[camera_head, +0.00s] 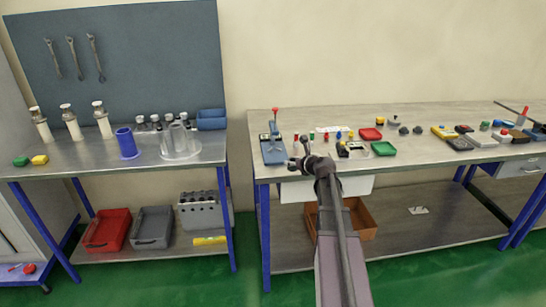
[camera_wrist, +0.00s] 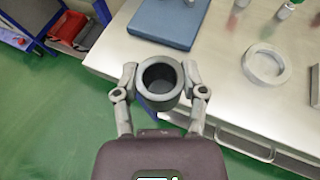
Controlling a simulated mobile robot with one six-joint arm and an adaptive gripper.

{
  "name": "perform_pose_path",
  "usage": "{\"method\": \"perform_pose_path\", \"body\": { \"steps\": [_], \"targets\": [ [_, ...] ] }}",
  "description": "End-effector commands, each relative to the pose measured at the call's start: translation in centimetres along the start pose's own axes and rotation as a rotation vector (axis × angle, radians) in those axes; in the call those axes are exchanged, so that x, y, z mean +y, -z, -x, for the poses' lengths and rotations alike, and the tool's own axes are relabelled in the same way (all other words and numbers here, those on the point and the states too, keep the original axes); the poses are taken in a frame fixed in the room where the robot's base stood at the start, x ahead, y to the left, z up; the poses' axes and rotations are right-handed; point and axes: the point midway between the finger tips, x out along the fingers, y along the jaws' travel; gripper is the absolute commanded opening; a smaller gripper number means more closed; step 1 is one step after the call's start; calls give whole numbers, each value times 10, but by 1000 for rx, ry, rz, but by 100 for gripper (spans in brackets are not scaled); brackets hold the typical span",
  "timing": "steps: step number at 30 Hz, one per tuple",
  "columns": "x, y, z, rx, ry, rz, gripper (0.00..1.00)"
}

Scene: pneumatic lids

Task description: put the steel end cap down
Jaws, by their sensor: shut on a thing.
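The steel end cap (camera_wrist: 160,84) is a grey, round, hollow cup with a dark inside. It shows in the wrist view between the two fingers of my gripper (camera_wrist: 160,78), which is shut on its sides. Its open end faces the camera. It appears over the front edge of the steel workbench (camera_wrist: 221,73); its height above the top is hard to tell. In the head view my gripper (camera_head: 304,161) is at the bench's front left part, and the cap is too small to make out there.
A blue-based press (camera_head: 273,151) with a red knob stands just left of my gripper. A round pale dish (camera_wrist: 267,65) lies on the bench to the right. Red (camera_head: 371,134) and green (camera_head: 383,149) trays lie farther right. Bare bench top lies between press and dish.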

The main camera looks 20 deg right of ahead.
Motion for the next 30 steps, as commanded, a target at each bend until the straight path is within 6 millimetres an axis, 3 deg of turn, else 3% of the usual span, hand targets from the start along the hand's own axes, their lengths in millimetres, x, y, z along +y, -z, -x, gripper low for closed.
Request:
{"method": "perform_pose_path", "body": {
  "steps": [6,17,23,30],
  "targets": [
    [-14,11,19,-1,31,-14,0],
    [-14,10,18,-1,32,-13,0],
    [-15,4,4,-1,30,-13,0],
    [-17,-12,-34,0,29,-12,0]
  ]
}}
